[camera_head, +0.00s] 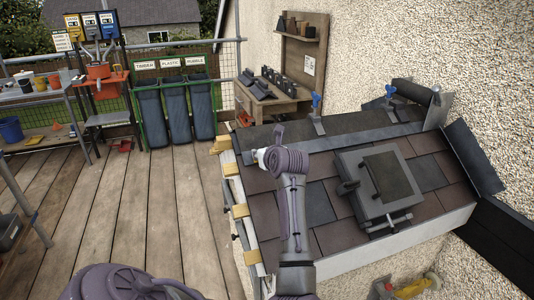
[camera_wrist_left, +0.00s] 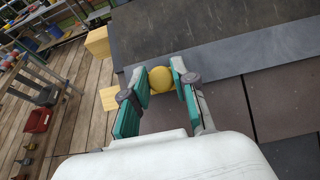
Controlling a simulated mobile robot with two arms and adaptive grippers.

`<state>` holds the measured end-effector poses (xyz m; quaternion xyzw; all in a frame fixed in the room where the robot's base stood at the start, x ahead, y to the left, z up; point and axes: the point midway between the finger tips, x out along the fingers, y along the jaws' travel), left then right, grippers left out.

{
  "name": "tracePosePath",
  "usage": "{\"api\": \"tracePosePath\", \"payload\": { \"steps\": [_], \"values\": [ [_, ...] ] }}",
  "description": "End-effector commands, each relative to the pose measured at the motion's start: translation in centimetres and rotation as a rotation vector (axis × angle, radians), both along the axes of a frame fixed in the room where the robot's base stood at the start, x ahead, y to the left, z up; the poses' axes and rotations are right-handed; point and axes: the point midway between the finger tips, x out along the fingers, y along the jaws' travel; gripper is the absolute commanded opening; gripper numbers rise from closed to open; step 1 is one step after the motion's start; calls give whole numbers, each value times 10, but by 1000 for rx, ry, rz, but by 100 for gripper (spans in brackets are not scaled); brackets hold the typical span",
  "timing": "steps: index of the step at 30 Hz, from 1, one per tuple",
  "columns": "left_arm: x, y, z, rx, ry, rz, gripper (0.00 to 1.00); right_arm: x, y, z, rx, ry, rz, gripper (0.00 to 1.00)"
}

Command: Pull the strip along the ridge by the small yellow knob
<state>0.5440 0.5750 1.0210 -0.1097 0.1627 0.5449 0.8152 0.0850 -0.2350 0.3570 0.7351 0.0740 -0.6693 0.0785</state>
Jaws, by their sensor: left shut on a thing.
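The grey strip (camera_head: 345,138) lies along the ridge of the small tiled roof, and its near end shows in the left wrist view (camera_wrist_left: 235,60). The small round yellow knob (camera_wrist_left: 160,77) is at that end of the strip. My left gripper (camera_wrist_left: 160,84) has its two green finger pads on either side of the knob and is shut on it. In the head view my left gripper (camera_head: 258,158) is at the left end of the ridge, and the knob is hidden there. My right gripper is in neither view.
Blue-handled clamps (camera_head: 317,112) stand on the ridge. A dark roll (camera_head: 412,91) lies at its far right end. A roof window (camera_head: 382,180) sits in the brown tiles. Yellow wooden blocks (camera_head: 240,211) line the left roof edge. The wooden deck (camera_head: 130,210) at left is clear.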

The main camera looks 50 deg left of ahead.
Motion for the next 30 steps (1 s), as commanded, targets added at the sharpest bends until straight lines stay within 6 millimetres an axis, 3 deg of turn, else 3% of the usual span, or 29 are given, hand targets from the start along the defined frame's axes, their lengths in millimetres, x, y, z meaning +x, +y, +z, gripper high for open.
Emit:
{"api": "tracePosePath", "payload": {
  "steps": [16, 17, 21, 30],
  "values": [
    [-6, 3, 1, 5, 2, 4, 0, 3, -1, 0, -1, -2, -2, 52],
    [-6, 3, 1, 5, 2, 5, 31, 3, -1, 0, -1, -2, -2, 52],
    [-5, 3, 1, 5, 1, 3, 52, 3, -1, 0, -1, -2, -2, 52],
    [-5, 1, 1, 3, 0, 1, 52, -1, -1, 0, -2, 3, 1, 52]
  ]
}}
